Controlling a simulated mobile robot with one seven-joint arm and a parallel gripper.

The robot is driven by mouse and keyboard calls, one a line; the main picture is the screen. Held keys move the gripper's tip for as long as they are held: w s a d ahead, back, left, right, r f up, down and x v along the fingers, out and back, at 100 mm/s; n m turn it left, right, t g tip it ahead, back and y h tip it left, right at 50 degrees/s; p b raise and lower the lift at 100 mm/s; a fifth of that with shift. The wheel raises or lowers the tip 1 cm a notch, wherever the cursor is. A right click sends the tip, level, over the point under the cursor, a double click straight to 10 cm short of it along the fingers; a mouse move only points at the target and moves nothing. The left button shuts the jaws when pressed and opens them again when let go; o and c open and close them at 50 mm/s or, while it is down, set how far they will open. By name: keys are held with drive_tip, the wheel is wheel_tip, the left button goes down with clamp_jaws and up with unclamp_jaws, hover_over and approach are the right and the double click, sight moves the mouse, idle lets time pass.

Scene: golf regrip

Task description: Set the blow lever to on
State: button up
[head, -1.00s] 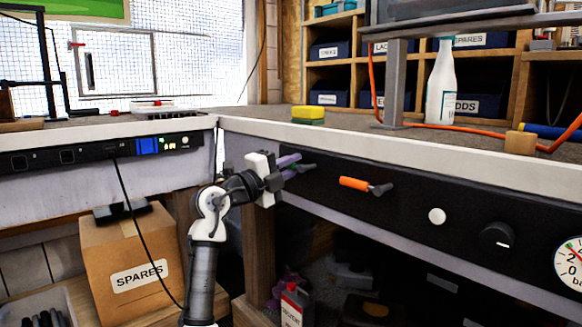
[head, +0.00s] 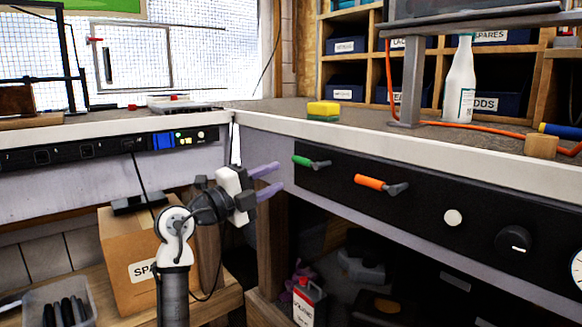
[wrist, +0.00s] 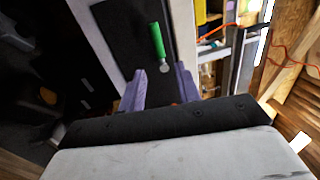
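A green-handled lever (head: 311,162) sits at the left end of the black panel under the bench. Its handle points left and slightly up from a grey pivot. An orange-handled lever (head: 369,182) sits to its right, its handle also pointing left. I see no label telling which one is the blow lever. My gripper (head: 281,178) is open and empty, just left of the green lever and apart from it. In the wrist view the green lever (wrist: 157,42) lies beyond and between the two spread purple fingers of my gripper (wrist: 161,80).
The panel also carries a white button (head: 453,217), a black knob (head: 514,240) and a gauge (head: 577,268). The bench edge (head: 400,157) overhangs above. A sponge (head: 323,110) and a white bottle (head: 460,85) stand on top. A cardboard box (head: 125,255) is below left.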

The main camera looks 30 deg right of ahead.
drive_tip(key=shift+v, duration=1.75)
